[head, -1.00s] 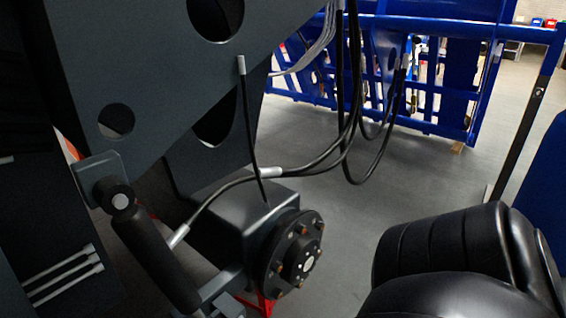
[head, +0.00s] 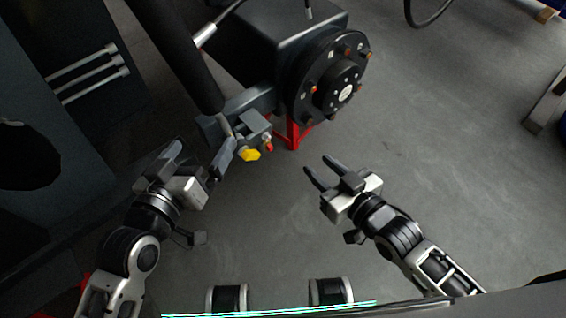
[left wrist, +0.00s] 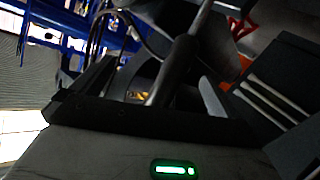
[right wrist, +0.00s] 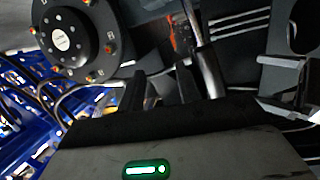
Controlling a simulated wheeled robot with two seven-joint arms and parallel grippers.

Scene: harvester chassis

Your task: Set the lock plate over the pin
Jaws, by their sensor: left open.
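A grey bracket (head: 255,125) sits at the low end of the black cylinder (head: 185,60). A yellow piece (head: 250,155) and a small red-tipped part (head: 268,146) show below it. I cannot tell for sure which of these parts is the lock plate or the pin. My left gripper (head: 197,157) is open and empty, just left of and below the bracket. My right gripper (head: 322,172) has its fingers apart and holds nothing, over the floor to the right of the bracket. Its fingers show in the right wrist view (right wrist: 162,88). The left wrist view does not clearly show the bracket.
The round wheel hub (head: 335,85) with its bolts stands above the bracket on the dark axle housing. A red stand (head: 293,130) is under it. Dark chassis panels (head: 45,190) close off the left. The grey floor (head: 450,140) is free to the right.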

